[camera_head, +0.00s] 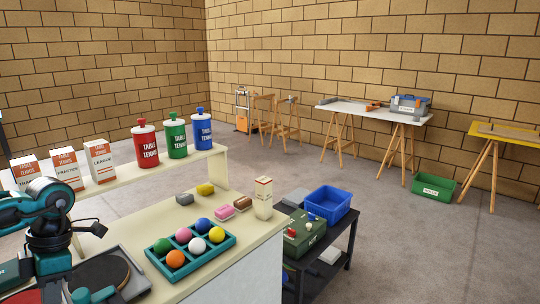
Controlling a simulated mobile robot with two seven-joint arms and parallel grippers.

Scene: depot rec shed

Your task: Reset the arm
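My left arm (51,240), teal and black, comes in from the left and bends down in front of the cream counter (245,245). My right arm and gripper are not in view. Close to my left arm, a dark round bat (106,272) lies on a grey tray at the lower left, partly hidden by the arm.
A teal tray (206,257) of several coloured balls stands on the counter, with blocks and a cream carton (263,198) behind. Boxes and red, green and blue bottles (201,132) line the raised shelf. A dark cart (340,243) holds a blue bin (328,205).

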